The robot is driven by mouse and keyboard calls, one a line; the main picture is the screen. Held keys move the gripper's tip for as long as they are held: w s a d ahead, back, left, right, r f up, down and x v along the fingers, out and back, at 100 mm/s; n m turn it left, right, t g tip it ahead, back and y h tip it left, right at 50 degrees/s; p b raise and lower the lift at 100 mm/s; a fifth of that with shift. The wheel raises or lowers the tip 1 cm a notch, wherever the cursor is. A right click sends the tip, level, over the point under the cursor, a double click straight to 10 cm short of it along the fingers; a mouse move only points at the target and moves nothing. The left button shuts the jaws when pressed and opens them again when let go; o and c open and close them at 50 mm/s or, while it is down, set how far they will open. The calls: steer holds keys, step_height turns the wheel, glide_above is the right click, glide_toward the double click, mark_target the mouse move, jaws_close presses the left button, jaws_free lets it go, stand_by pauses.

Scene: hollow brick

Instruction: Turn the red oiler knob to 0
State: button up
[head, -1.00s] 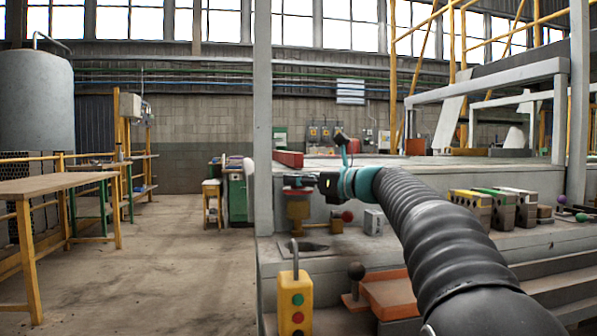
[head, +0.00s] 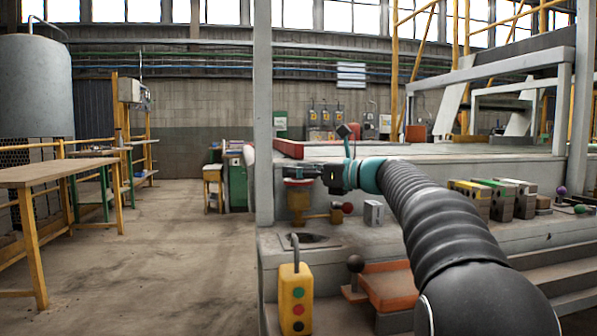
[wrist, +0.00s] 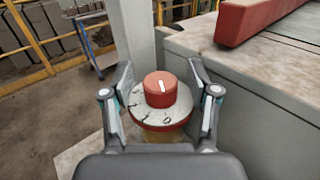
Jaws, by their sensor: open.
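The red oiler knob (wrist: 160,92) stands upright on a round pale dial (wrist: 146,115) with a red rim. A dark 0 is printed on the dial's near side, slightly right of centre. My gripper (wrist: 160,68) is open, one finger on each side of the knob, with visible gaps. In the head view, my gripper (head: 318,172) reaches left over the oiler (head: 298,205), which has a yellowish body. The knob itself is largely hidden there by the gripper.
A grey post (head: 263,130) rises just left of the oiler. A small grey box (head: 373,213) stands to its right. A yellow button box (head: 295,298) and an orange pedal plate (head: 388,288) are in front. A red beam (wrist: 262,18) lies behind right.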

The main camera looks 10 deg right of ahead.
steer(key=v, duration=1.1)
steer(key=shift+s+d, duration=0.1)
steer(key=shift+d, duration=0.05)
steer(key=shift+s+d, duration=0.2)
steer(key=shift+s, duration=0.05)
